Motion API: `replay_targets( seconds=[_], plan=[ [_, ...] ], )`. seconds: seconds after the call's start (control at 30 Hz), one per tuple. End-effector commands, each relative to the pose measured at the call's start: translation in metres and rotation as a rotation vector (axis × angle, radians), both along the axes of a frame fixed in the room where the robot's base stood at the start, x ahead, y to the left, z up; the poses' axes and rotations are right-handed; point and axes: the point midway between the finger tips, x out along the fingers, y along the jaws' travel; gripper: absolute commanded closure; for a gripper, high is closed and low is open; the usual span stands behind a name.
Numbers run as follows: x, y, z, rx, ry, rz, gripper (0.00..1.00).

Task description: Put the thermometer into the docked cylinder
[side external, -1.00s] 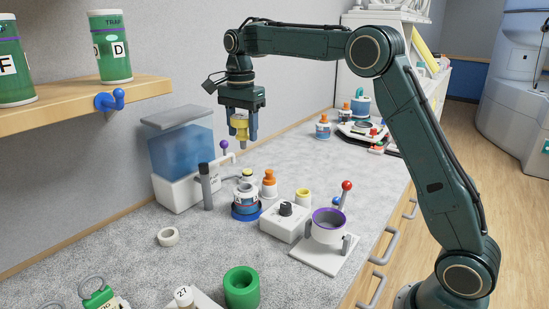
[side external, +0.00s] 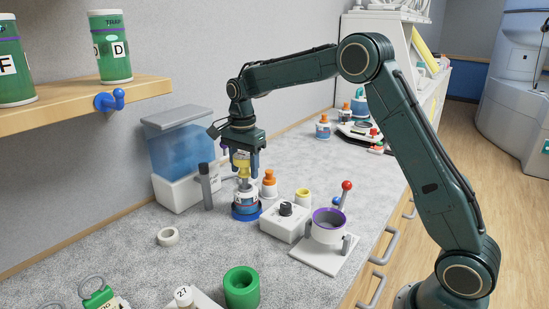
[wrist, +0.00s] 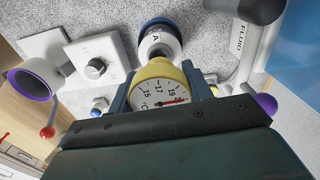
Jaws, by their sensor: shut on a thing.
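My gripper (side external: 244,160) is shut on the yellow thermometer (side external: 243,169). In the wrist view the thermometer's round dial (wrist: 160,94) faces the camera, with a red needle and numbers such as 15, 17 and 19. The docked cylinder (side external: 246,195), white with a dark letter A, stands upright in a blue dock ring (side external: 247,213). The cylinder (wrist: 160,45) also shows just beyond the thermometer in the wrist view. The thermometer is upright, right over the cylinder. Its lower end is close to the cylinder's top; I cannot tell whether it is inside the mouth.
An orange-capped bottle (side external: 269,186) stands close to the right of the cylinder. A black-topped post (side external: 205,185) and a blue water tank (side external: 181,152) stand to the left. A knob box (side external: 285,223) and a purple-rimmed cup (side external: 327,228) are at the right.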

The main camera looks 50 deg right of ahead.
Motion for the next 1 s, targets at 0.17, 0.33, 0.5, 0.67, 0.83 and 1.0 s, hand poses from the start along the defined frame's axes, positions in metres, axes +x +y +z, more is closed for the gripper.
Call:
replay_targets(
  seconds=[0.17,0.33,0.5,0.67,0.83,1.0],
  plan=[
    [0.0,0.0,-0.022,0.0,0.001,0.0,0.76],
    [0.0,0.0,-0.032,0.0,0.0,0.0,0.76],
    [0.0,0.0,-0.032,0.0,-0.001,0.0,0.76],
    [0.0,0.0,-0.033,0.0,0.0,0.0,0.76],
    [0.0,0.0,-0.037,0.0,0.0,0.0,0.76],
    [0.0,0.0,-0.037,0.0,0.0,0.0,0.28]
  ],
)
